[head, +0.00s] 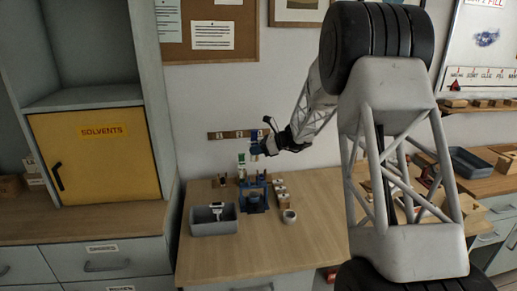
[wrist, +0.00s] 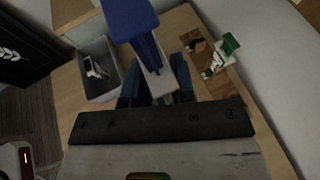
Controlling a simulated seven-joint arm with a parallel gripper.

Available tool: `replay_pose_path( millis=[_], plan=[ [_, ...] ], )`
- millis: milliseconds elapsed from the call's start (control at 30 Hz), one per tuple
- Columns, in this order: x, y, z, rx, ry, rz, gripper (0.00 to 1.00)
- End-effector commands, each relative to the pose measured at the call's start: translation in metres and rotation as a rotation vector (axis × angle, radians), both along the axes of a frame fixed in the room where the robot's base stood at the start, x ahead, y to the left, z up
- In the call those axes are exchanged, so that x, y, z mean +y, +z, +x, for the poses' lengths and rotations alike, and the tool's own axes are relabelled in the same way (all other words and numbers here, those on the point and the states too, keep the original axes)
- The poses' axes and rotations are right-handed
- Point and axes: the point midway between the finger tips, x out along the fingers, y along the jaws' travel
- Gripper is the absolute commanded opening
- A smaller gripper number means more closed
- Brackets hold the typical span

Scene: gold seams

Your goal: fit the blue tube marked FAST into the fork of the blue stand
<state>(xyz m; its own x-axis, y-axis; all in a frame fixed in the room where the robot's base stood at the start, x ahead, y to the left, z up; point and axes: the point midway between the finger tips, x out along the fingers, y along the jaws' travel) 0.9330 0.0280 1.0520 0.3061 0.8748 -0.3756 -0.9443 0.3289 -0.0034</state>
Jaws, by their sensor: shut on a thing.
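The blue tube (wrist: 146,45) is held by my gripper. In the wrist view its blue end is nearest the camera and a pale part shows lower down; no FAST lettering is readable. In the head view my gripper (head: 265,148) is shut on the tube, above the table at the back, and only a small blue part of the tube (head: 255,150) shows. The blue stand (head: 254,197) is on the table below my gripper. The tube appears above the stand and apart from it. The fork's details are too small to tell.
A green-topped tube (head: 241,161) stands close to the left of my gripper; its green top also shows in the wrist view (wrist: 231,43). A grey tray (head: 213,228) with a white item is left of the stand. Small pale containers and a roll (head: 289,216) are right. The table front is clear.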

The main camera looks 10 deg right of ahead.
Motion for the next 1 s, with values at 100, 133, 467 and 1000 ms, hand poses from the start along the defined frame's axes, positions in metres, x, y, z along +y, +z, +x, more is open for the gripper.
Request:
replay_pose_path(
  millis=[100, 133, 467, 1000],
  plan=[
    [0.006, 0.006, -0.017, -0.001, 0.007, 0.001, 0.00],
    [0.007, 0.007, -0.020, -0.001, 0.008, 0.001, 0.00],
    [0.011, 0.011, -0.035, -0.001, 0.013, 0.002, 0.00],
    [0.011, 0.009, -0.035, -0.001, 0.013, 0.003, 0.00]
  ],
)
